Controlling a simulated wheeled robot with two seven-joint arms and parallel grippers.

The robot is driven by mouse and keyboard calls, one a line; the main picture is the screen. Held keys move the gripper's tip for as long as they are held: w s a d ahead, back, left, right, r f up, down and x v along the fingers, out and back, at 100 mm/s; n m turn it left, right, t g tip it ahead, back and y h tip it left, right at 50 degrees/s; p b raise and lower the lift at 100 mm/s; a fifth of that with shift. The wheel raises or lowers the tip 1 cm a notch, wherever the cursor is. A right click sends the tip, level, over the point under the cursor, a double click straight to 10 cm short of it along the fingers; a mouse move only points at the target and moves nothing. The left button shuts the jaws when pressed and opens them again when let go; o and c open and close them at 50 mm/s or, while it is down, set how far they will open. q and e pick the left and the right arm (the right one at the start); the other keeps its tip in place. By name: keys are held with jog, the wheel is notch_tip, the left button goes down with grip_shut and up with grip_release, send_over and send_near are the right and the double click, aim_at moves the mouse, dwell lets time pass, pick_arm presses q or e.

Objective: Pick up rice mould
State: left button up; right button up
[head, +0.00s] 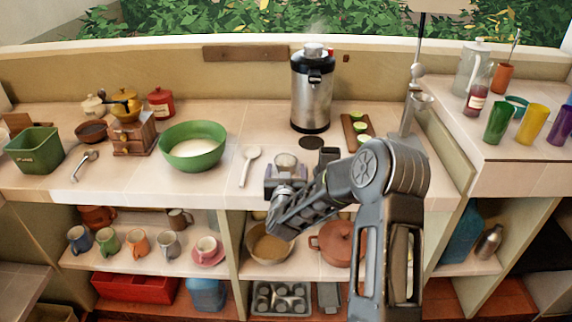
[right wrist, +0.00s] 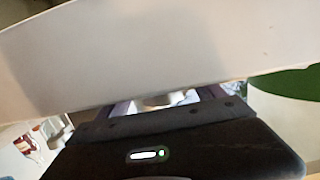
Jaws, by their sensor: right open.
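A small round, pale grey-white thing (head: 286,160), which looks like the rice mould, stands near the front edge of the tiled counter. My right gripper (head: 285,178) is open at the counter edge, with its fingers close to the near side of this thing. In the right wrist view the fingers reach away from the dark palm, and a small pale object (right wrist: 160,100) shows partly between them. I cannot tell whether the fingers touch it. A wide pale surface hides much of that view. My left gripper is not in view.
A white spoon (head: 250,164) and a green bowl (head: 194,147) stand to the left. A dark round disc (head: 311,142) and a steel urn (head: 311,92) are behind. A board with cut limes (head: 357,130) lies to the right. Shelves with pots are below the counter.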

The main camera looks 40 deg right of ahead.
jog(key=shift+x, duration=1.2)
jog(key=shift+c, duration=0.5)
jog(key=shift+r, duration=0.1)
jog(key=c, duration=1.5)
jog(key=shift+o, duration=0.2)
notch_tip(320, 180, up, 10)
jog(key=shift+b, duration=0.45)
